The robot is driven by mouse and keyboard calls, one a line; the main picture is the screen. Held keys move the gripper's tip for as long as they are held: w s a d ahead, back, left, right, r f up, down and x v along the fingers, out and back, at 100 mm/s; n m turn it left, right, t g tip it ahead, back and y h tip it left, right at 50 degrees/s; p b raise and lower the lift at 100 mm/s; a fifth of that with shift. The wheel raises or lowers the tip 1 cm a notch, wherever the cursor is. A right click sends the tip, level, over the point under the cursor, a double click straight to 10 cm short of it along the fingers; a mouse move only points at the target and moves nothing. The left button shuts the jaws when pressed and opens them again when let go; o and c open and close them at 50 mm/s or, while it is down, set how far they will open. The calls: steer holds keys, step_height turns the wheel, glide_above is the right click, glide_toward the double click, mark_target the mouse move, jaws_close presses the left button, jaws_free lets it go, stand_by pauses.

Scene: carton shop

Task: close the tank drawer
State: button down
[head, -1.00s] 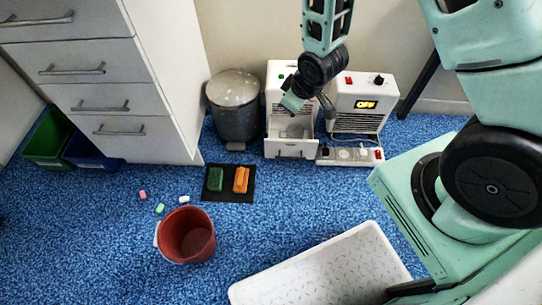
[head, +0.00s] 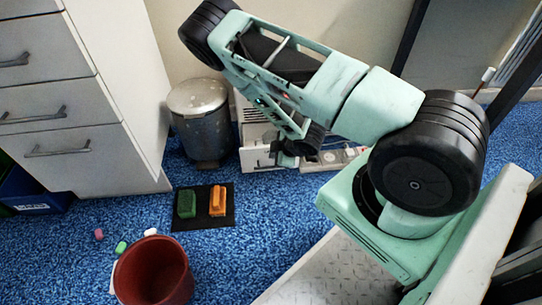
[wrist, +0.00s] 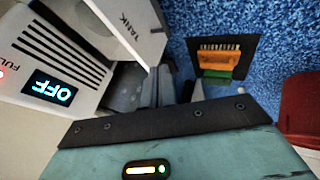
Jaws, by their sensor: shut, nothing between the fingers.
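The tank drawer (head: 262,156) is a white box low on the front of a white vented machine (head: 249,114). It stands pulled out from the machine, partly hidden by my arm. In the wrist view, its white front panel (wrist: 132,22) carries the word TANK and stands apart from the machine body (wrist: 52,45), with a gap between. My gripper (head: 290,158) is low at the right side of the drawer. In the wrist view its fingers (wrist: 158,88) are shut and empty, close to the panel's edge. I cannot tell whether they touch it.
A grey bin (head: 200,120) stands left of the machine. A power strip (head: 330,158) lies to its right. A black mat (head: 203,222) with a green and an orange brush lies in front, near a red bucket (head: 153,272).

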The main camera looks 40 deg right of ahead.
mark_target(259, 151)
steer(key=w+f+b, duration=0.2)
steer(key=w+d+f+b, duration=0.1)
steer(key=w+f+b, duration=0.2)
steer(key=w+f, duration=0.1)
steer(key=w, duration=0.1)
steer(key=shift+d+f+b, duration=0.15)
steer(key=shift+f+b, duration=0.05)
steer(key=shift+b, duration=0.2)
steer(key=shift+w+d+r, duration=0.15)
steer(key=shift+w+d, duration=0.15)
steer(key=shift+w, duration=0.1)
steer(key=shift+w+d, duration=0.15)
steer(key=shift+w, duration=0.05)
steer(key=w+d+p, duration=0.3)
steer(key=w+d, duration=0.3)
steer(key=w, duration=0.3)
